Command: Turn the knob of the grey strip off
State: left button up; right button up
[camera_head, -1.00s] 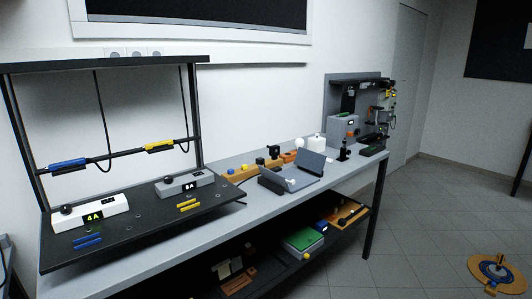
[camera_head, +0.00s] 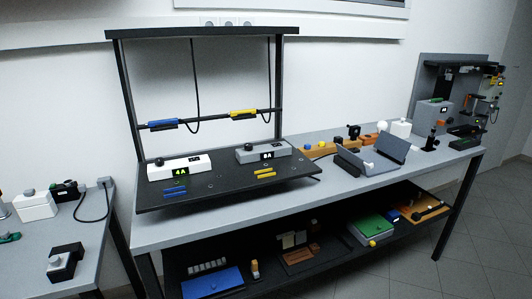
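The grey strip (camera_head: 278,156) lies at the back right of the black raised board (camera_head: 226,186) on the bench. Its dark round knob (camera_head: 251,148) sits on top near its left end, and its small display is lit and seems to read 8A or 0A. Neither of my grippers shows in the view.
A black frame with a blue holder (camera_head: 162,125) and a yellow holder (camera_head: 243,113) stands over the board. A second table (camera_head: 30,259) stands at left. The lower shelf holds a blue box (camera_head: 212,283) and a green-topped box (camera_head: 373,229).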

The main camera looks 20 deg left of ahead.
aim_at(248, 146)
jog(key=i+j+u, duration=0.1)
jog(key=i+u, duration=0.65)
